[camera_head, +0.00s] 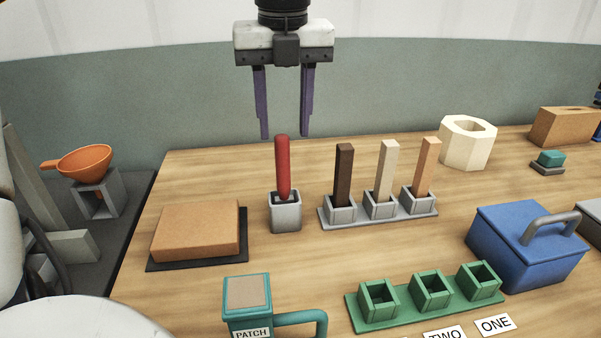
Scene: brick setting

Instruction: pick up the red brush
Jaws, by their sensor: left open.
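The red brush (282,165) stands upright in a small grey square holder (285,215) on the wooden table. Only its red handle shows; its lower end is hidden inside the holder. My left gripper (284,134) points straight down above the brush, with its two purple fingers spread apart. The fingertips appear level with the top of the handle in the picture, one on each side. Nothing is between the fingers higher up. I cannot tell the exact depth between fingers and handle. My right gripper is not in view.
A grey rack (377,215) with dark, pale and tan sticks stands right of the brush. A brown block (197,230) on a dark mat lies left. In front are a teal PATCH container (248,309) and a green three-cup rack (400,312). A blue lidded box (520,250) stands right.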

